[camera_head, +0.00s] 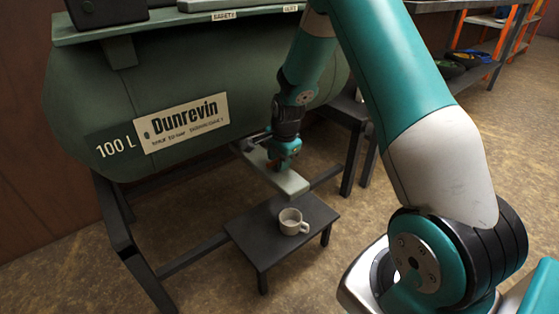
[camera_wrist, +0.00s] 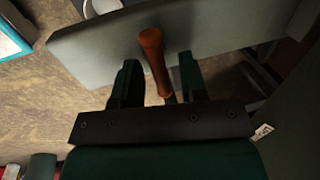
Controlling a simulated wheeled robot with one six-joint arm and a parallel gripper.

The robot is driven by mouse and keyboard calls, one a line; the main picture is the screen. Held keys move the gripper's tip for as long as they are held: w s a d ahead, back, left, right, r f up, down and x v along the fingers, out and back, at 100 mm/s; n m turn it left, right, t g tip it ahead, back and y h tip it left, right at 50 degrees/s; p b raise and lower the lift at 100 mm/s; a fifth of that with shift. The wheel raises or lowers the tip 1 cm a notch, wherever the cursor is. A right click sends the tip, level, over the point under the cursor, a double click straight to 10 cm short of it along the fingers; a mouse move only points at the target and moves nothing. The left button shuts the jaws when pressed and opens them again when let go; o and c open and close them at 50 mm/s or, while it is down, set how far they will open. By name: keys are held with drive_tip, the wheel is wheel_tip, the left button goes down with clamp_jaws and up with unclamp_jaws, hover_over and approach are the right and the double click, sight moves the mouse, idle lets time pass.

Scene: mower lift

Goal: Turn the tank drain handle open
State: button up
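The green tank (camera_head: 80,100), marked Dunrevin and 100 L, stands on a dark frame in the head view. The drain handle (camera_wrist: 153,50) is a short orange-brown lever in the wrist view, over a pale grey-green shelf (camera_wrist: 225,28). My gripper (camera_wrist: 158,82) is open, with one finger on each side of the handle. Gaps show between the handle and both fingers, so I see no grip on it. In the head view my gripper (camera_head: 284,155) is below the tank's right part, above the shelf (camera_head: 290,184), and mostly hides the handle.
A pale mug (camera_head: 291,222) stands on a low dark stool (camera_head: 262,240) below the shelf. The tank's frame legs (camera_head: 130,245) stand left and behind. A rack with coloured items (camera_head: 468,58) is at the back right. The floor in front of the stool is clear.

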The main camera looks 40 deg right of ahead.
drive_tip(key=shift+c, duration=0.5)
clamp_jaws()
drive_tip(key=shift+r+p, duration=0.1)
drive_tip(key=shift+p, duration=0.2)
drive_tip(key=shift+w+r+n+p, duration=0.1)
drive_tip(key=shift+r+n+p, duration=0.05)
drive_tip(key=shift+n+p, duration=0.8)
drive_tip(key=n+y+p, duration=0.1)
drive_tip(key=n+p, duration=0.2)
drive_tip(key=p, duration=0.1)
drive_tip(key=shift+w+n, duration=0.1)
drive_tip(key=shift+n, duration=0.15)
drive_tip(key=n+p, duration=0.2)
drive_tip(key=n, duration=0.1)
drive_tip(key=n+g+p, duration=0.1)
drive_tip(key=n+p, duration=0.1)
drive_tip(key=n, duration=0.1)
drive_tip(key=shift+w+a+y, duration=0.1)
drive_tip(key=shift+w+y, duration=0.1)
drive_tip(key=shift+y, duration=0.2)
drive_tip(key=n+p, duration=0.1)
drive_tip(key=n, duration=0.2)
drive_tip(key=n+g+p, duration=0.1)
drive_tip(key=n+p, duration=0.1)
drive_tip(key=n, duration=0.1)
drive_tip(key=shift+w+a+n+y, duration=0.1)
drive_tip(key=shift+a+n+y, duration=0.1)
drive_tip(key=shift+n+y, duration=0.1)
